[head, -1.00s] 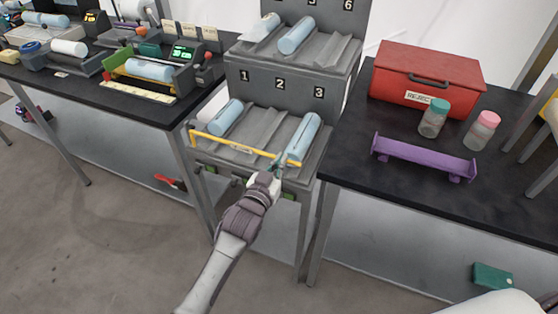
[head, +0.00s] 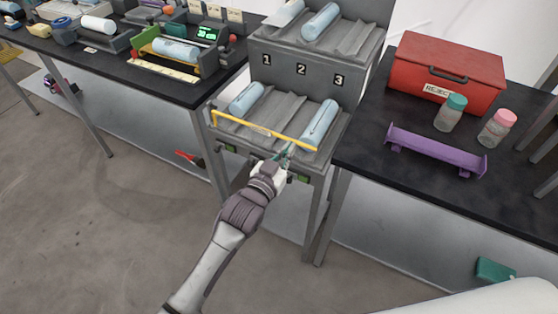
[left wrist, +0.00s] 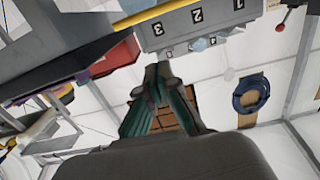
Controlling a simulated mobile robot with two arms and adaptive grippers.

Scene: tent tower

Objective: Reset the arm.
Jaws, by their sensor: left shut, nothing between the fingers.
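My left gripper (head: 287,152) is in front of the grey tiered rack (head: 300,95), by the yellow bar (head: 262,131) along its lower front edge. Its fingers are shut with nothing between them. In the left wrist view the closed fingertips (left wrist: 154,76) show below the rack's numbered front (left wrist: 198,27). The lower tier holds one pale blue roll (head: 247,99) in slot 1 and another (head: 319,124) in slot 3. Slot 2 is empty. My right gripper is not in view.
A black table on the right bears a red reject box (head: 447,72), two jars with teal (head: 450,113) and pink lids (head: 497,127), and a purple stand (head: 436,152). The left bench (head: 130,73) carries machines. Open floor lies at lower left.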

